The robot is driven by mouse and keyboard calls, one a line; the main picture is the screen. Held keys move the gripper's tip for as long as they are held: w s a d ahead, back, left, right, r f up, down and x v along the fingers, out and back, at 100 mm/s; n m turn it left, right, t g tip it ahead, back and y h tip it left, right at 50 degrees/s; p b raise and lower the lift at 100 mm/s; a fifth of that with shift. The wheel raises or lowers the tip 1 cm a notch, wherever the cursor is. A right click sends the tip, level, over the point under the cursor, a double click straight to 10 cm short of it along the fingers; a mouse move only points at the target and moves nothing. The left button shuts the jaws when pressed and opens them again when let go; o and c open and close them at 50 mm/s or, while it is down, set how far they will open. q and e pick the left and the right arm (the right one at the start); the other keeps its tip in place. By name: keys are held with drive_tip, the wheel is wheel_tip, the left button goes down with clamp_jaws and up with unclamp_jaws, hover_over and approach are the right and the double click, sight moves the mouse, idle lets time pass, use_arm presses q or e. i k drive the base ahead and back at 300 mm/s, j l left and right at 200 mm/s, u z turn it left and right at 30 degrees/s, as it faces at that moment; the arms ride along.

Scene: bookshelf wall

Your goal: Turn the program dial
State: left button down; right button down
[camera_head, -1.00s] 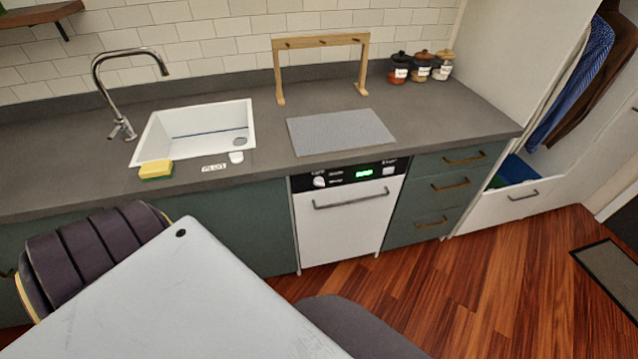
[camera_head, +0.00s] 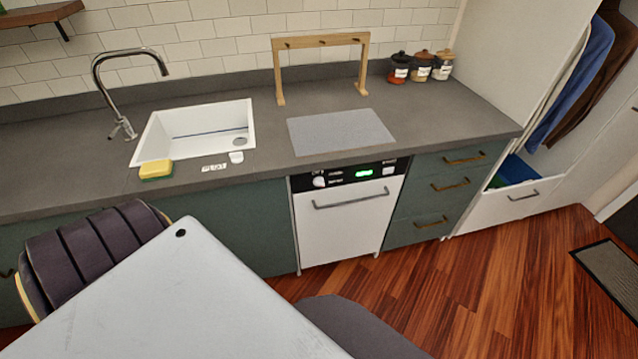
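A white dishwasher (camera_head: 347,222) stands under the counter in the middle of the head view. Its black control strip (camera_head: 340,174) runs along the top of the door. A small round white dial (camera_head: 319,182) sits at the left end of this strip. A lit green display (camera_head: 364,173) is right of the dial, and a small white button (camera_head: 389,170) is at the right end. The dial's exact setting is too small to read. The door is shut, with a long bar handle (camera_head: 352,199) below the strip. Neither of my grippers is in view.
The counter (camera_head: 440,115) holds a sink (camera_head: 160,150), yellow sponge (camera_head: 156,169), grey board (camera_head: 340,130), wooden rack (camera_head: 278,75) and jars (camera_head: 421,67). A pale flat surface (camera_head: 190,300) fills the lower left foreground, with dark rounded shapes beside it.

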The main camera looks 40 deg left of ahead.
sight(319, 181)
drive_tip(key=u, duration=1.25)
